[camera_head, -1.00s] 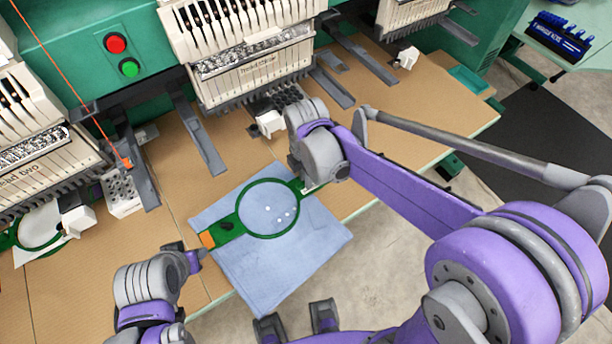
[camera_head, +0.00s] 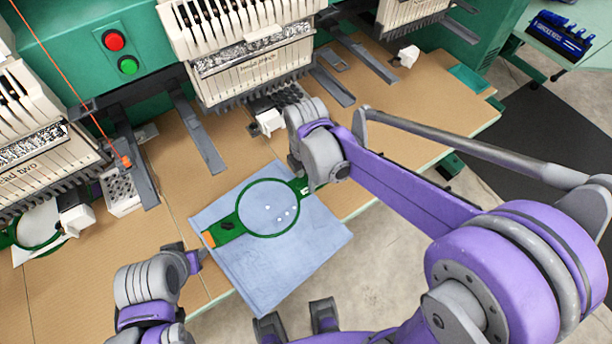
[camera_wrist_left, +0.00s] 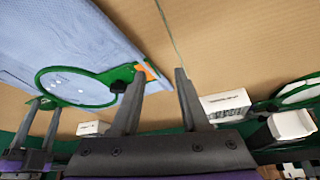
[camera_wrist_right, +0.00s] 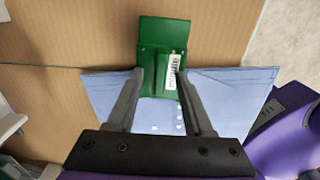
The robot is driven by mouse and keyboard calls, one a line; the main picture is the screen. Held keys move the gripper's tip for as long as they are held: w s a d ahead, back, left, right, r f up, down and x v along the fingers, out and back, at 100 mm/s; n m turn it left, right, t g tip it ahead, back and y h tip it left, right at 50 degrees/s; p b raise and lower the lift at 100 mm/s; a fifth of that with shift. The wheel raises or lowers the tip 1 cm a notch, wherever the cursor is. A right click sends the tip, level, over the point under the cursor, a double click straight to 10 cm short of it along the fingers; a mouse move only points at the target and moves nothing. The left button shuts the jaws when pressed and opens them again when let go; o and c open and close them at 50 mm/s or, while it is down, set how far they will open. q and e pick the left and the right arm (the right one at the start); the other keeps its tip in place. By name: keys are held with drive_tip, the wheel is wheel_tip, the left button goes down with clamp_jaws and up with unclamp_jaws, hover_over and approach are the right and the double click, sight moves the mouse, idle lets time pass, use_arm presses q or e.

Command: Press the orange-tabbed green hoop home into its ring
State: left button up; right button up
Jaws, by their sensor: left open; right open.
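The green hoop (camera_head: 238,212) lies on a blue folded cloth (camera_head: 290,265) at the table's front edge, with cloth showing inside it. Its orange tab (camera_head: 209,240) points left. Hoop and ring look like one green band; I cannot tell how deep the hoop sits. My left gripper (camera_head: 198,254) is open just beside the orange tab, which also shows near its fingertips in the left wrist view (camera_wrist_left: 147,72). My right gripper (camera_wrist_right: 161,72) is open over the green bracket (camera_wrist_right: 163,38) on the opposite side; the arm hides its fingertips in the head view.
Embroidery heads (camera_head: 245,65) hang over the back of the table (camera_head: 180,215). A white perforated block (camera_head: 122,193) stands at left, near another green hoop (camera_head: 37,240). A small white part (camera_head: 269,122) sits behind the cloth. Bare table lies left of the cloth.

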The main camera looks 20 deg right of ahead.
drive_tip(key=shift+r, duration=0.1)
use_arm(q)
drive_tip(key=shift+w+r+p, duration=0.15)
drive_tip(key=shift+r+p, duration=0.35)
drive_tip(key=shift+r, duration=0.1)
use_arm(e)
wheel_tip(320, 180, up, 11)
use_arm(q)
drive_tip(key=shift+w+r+p, duration=0.15)
drive_tip(key=shift+r+p, duration=0.2)
drive_tip(key=shift+r, duration=0.1)
use_arm(e)
drive_tip(key=s+d+f+m+t, duration=0.2)
drive_tip(key=s+m, duration=0.4)
drive_tip(key=m, duration=0.4)
drive_tip(key=s+d+f+m+t, duration=0.3)
drive_tip(key=s+m, duration=0.3)
drive_tip(key=m, duration=0.5)
drive_tip(key=shift+s+d+f+m, duration=0.3)
drive_tip(key=shift+s+d+f, duration=0.1)
drive_tip(key=shift+d+f, duration=0.3)
drive_tip(key=shift+r, duration=0.1)
idle(0.5)
